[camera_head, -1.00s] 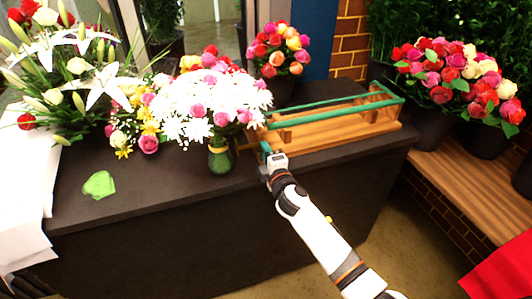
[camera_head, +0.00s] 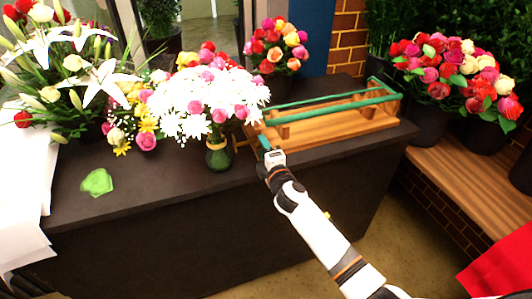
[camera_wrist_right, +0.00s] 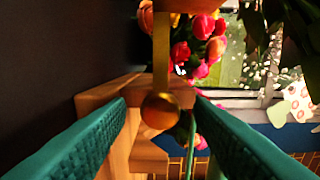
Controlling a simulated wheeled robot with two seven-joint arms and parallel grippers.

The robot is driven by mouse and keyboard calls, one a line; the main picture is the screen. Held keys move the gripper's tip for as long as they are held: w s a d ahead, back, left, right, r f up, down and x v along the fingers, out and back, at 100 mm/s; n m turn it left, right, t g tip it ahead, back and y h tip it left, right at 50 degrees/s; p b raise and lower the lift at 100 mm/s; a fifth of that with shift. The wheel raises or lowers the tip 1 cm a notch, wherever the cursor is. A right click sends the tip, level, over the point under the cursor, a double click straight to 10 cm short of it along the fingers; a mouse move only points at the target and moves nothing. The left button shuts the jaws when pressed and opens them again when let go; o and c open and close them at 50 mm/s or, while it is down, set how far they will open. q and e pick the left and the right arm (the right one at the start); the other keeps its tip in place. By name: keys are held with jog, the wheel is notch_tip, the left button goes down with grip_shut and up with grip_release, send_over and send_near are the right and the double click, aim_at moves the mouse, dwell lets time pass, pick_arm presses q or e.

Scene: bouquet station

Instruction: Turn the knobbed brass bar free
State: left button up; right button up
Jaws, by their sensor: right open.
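The brass bar (camera_wrist_right: 161,55) hangs down the middle of the right wrist view. Its round brass knob (camera_wrist_right: 160,111) is at the lower end, between my right gripper's fingers and with gaps on both sides. My right gripper (camera_wrist_right: 160,103) has teal ridged fingers, open and holding nothing. In the head view my right gripper (camera_head: 266,146) is at the near left end of the wooden rack (camera_head: 330,126). The bar cannot be made out clearly there, being small and partly behind the gripper. My left gripper is not in view.
A green glass vase (camera_head: 219,156) of white and pink flowers stands close left of my right gripper. A green crumpled piece (camera_head: 97,182) lies on the dark counter (camera_head: 150,187). More bouquets stand behind and at the right. The counter's front left is mostly clear.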

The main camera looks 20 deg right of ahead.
jog(key=s+b, duration=0.1)
jog(key=s, duration=1.1)
jog(key=shift+d, duration=0.2)
jog(key=shift+f, duration=0.1)
jog(key=s+d+f+m+g, duration=0.1)
jog(key=s+f+m+g, duration=0.15)
jog(key=f, duration=0.85)
jog(key=s+d+f+m+g, duration=0.1)
jog(key=s+f+m+g, duration=0.15)
jog(key=f, duration=0.75)
jog(key=s+d+f+m+g, duration=0.1)
jog(key=s+f+m+g, duration=0.1)
jog(key=s+f, duration=0.45)
jog(key=s+f+m+g, duration=0.1)
jog(key=s+f+g, duration=0.15)
jog(key=f, duration=0.75)
jog(key=s+f+m+g, duration=0.2)
jog(key=s+f, duration=0.3)
jog(key=s, duration=0.6)
jog(key=s+f+m+g, duration=0.3)
jog(key=s+f, duration=0.2)
jog(key=s, duration=0.6)
jog(key=s+f+m+g, duration=0.2)
jog(key=s+f, duration=0.4)
jog(key=s, duration=0.5)
jog(key=shift+m+h, duration=0.3)
jog(key=shift+m, duration=0.3)
